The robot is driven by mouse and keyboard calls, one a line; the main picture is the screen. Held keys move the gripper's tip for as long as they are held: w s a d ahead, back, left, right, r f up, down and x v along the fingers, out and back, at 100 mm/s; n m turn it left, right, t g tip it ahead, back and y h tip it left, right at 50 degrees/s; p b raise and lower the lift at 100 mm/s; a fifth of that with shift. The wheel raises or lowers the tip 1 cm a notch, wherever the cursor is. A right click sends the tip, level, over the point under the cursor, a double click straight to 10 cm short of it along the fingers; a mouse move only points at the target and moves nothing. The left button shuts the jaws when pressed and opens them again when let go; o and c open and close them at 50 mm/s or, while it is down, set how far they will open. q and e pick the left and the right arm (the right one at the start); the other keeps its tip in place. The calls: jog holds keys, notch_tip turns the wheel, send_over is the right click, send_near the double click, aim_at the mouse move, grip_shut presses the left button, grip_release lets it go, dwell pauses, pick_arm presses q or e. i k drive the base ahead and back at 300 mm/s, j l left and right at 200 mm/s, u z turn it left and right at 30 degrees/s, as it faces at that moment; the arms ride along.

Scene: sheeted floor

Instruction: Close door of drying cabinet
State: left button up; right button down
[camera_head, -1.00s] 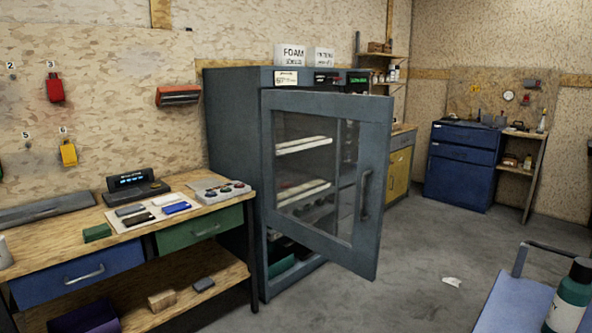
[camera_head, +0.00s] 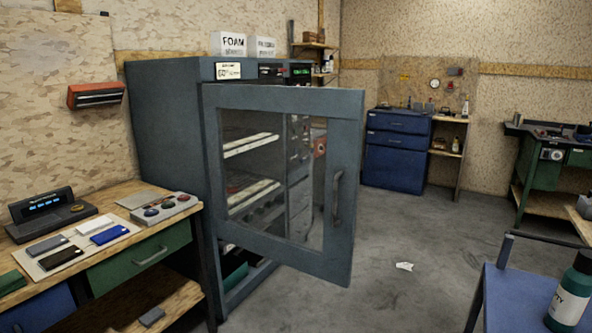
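The drying cabinet (camera_head: 165,150) is a tall dark grey box against the left wall, with a small display panel along its top front. Its door (camera_head: 285,95) has a grey frame with a glass window and stands open, swung out toward the right. The door handle (camera_head: 337,197) is a vertical bar on the door's right side. Shelves inside the cabinet show through the glass and the gap below the door. Neither of my grippers is in view.
A wooden workbench (camera_head: 95,190) with drawers stands at the left, close to the cabinet. A blue cart (camera_head: 505,302) with a green bottle (camera_head: 573,290) is at the lower right. A white scrap (camera_head: 404,266) lies on the open grey floor between cart and door.

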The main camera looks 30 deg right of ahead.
aim_at(343, 109)
jog(key=i+j+z, duration=0.1)
jog(key=i+z, duration=0.2)
jog(key=z, duration=0.15)
jog(key=i+j+z, duration=0.25)
jog(key=z, duration=0.15)
